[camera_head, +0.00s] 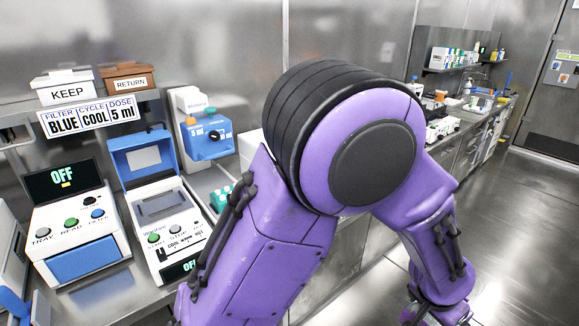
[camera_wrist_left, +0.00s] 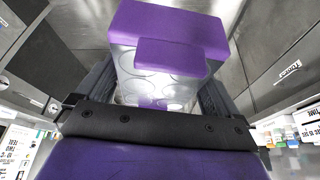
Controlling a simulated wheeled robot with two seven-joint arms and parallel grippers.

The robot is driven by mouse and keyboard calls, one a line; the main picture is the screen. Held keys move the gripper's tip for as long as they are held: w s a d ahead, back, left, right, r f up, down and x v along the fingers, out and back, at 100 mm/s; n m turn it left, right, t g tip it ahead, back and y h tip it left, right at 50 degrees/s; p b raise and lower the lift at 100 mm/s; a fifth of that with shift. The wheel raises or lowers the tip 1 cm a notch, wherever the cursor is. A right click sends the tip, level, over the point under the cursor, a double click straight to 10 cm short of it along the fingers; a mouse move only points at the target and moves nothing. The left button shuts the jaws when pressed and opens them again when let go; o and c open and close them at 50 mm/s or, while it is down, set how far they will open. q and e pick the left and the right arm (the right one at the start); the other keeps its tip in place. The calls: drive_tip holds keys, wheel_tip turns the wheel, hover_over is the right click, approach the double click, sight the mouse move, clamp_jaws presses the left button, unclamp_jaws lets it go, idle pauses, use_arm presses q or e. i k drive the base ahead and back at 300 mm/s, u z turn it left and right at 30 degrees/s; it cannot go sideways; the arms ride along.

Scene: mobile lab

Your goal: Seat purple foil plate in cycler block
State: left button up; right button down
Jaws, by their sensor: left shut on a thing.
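The purple foil plate (camera_wrist_left: 170,55) is in the left wrist view, with a purple top and a pale, see-through body with round wells. My left gripper (camera_wrist_left: 160,88) is shut on it, one dark finger at each side. The cycler (camera_head: 168,225) stands on the left bench in the head view, white with a blue lid (camera_head: 146,155) raised. The plate cannot be made out in the head view. My right gripper is not in view.
A white reader (camera_head: 75,230) with an OFF screen stands left of the cycler. A blue and white device (camera_head: 207,135) stands behind it. KEEP (camera_head: 66,90) and RETURN (camera_head: 128,79) boxes sit above a BLUE, COOL, 5 ml sign (camera_head: 92,116). My purple arm hides the middle. Floor at right is clear.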

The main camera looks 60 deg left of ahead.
sight(162, 204)
drive_tip(key=u, duration=0.6)
drive_tip(key=i, duration=0.25)
drive_tip(key=u, duration=2.25)
